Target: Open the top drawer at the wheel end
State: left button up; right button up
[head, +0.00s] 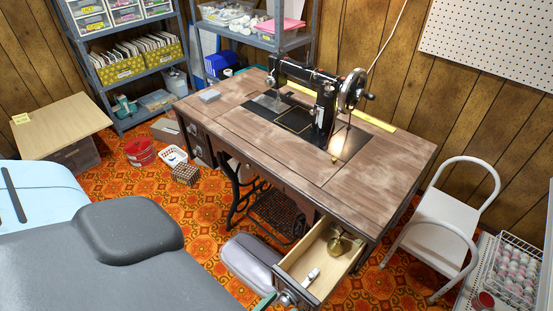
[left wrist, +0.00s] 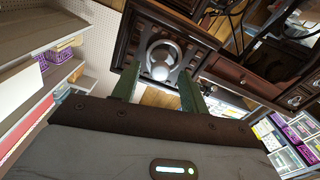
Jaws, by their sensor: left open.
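The sewing table (head: 265,150) has a wooden top and carries a black sewing machine (head: 320,95) with its handwheel (head: 352,90) at the right. The top drawer at the wheel end (head: 297,262) stands pulled well out. A brass round object and a small white item lie inside it. My left gripper (head: 270,301) is at the drawer's front, partly cut off by the lower picture edge. In the left wrist view my left gripper (left wrist: 160,83) is open, its green fingers either side of the metal drawer pull (left wrist: 160,62). Contact with the pull cannot be told. My right gripper is not in view.
A white chair (head: 440,225) stands right of the table, beside a wire basket of spools (head: 515,272). The treadle (head: 277,213) is under the table. A red tub (head: 140,152) and small baskets sit on the patterned floor to the left. Shelving (head: 130,70) lines the back.

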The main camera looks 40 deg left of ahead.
pick_arm(q)
jog(key=s, duration=0.8)
jog(key=shift+a+b, duration=0.15)
jog(key=shift+b, duration=0.2)
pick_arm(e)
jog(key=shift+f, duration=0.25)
pick_arm(q)
jog(key=shift+w, duration=0.1)
jog(key=s+a+f+m+g+h, duration=0.1)
jog(key=s+a+f+m+g, duration=0.2)
jog(key=s+f+g, duration=0.85)
jog(key=w+r+t+p, duration=0.1)
jog(key=w+r+p, duration=0.1)
jog(key=r+p, duration=0.5)
jog(key=w+r+t+p, duration=0.1)
jog(key=w+r+p, duration=0.2)
jog(key=r+p, duration=0.4)
notch_tip(320, 180, up, 2)
jog(key=shift+w+a+m, duration=0.25)
jog(key=shift+w+m, duration=0.1)
jog(key=shift+m, duration=0.05)
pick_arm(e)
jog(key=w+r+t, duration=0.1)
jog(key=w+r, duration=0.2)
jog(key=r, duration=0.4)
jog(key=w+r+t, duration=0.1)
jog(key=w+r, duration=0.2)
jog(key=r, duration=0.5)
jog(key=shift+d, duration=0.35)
